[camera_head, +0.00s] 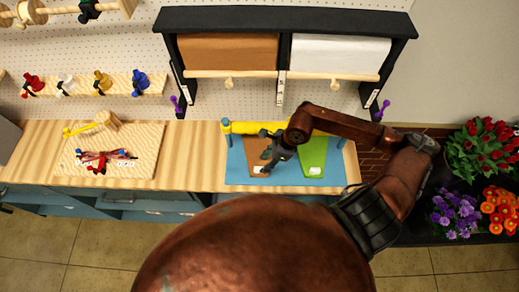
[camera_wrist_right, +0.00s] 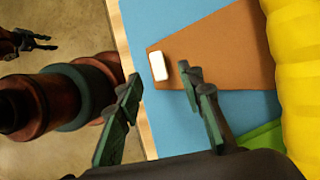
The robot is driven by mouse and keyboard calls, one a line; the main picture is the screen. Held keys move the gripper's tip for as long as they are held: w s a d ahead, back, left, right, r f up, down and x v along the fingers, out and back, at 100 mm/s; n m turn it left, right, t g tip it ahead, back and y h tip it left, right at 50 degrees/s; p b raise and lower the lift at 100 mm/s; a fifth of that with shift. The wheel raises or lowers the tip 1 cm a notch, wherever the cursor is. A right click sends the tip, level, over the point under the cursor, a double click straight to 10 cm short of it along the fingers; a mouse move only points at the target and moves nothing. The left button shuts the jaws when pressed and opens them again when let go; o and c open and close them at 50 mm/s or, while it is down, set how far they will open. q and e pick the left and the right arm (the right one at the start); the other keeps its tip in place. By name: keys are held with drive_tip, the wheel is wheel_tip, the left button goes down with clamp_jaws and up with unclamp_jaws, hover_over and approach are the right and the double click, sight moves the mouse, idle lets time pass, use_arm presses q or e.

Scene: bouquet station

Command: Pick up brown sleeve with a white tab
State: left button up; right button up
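The brown sleeve (camera_head: 256,150) lies flat on a blue mat (camera_head: 233,172), its white tab (camera_head: 258,169) at the near end. In the right wrist view the brown sleeve (camera_wrist_right: 225,50) and its white tab (camera_wrist_right: 160,66) show clearly. My right gripper (camera_head: 267,166) is over the sleeve's near end and hides part of it. Its two fingers (camera_wrist_right: 162,82) are apart and empty, with the tab just beyond the gap between them. My left gripper (camera_wrist_right: 42,42) shows small at the upper left of the right wrist view, its fingers seemingly apart.
A green sleeve (camera_head: 311,155) lies right of the brown one. A yellow roll (camera_head: 270,128) runs along the mat's back edge. A wooden board (camera_head: 145,140) with a mallet and red item is at left. A black paper rack (camera_head: 285,20) hangs above; flowers (camera_head: 480,140) stand at right.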

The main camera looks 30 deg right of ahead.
sight(260, 168)
drive_tip(key=p+x, duration=0.1)
drive_tip(key=x, duration=0.3)
drive_tip(key=shift+a+f+p, duration=0.1)
drive_tip(key=shift+f+p, duration=0.05)
drive_tip(key=shift+p, duration=0.2)
drive_tip(key=shift+a+f, duration=0.1)
drive_tip(key=shift+f, duration=0.3)
drive_tip(key=shift+c, duration=0.8)
clamp_jaws()
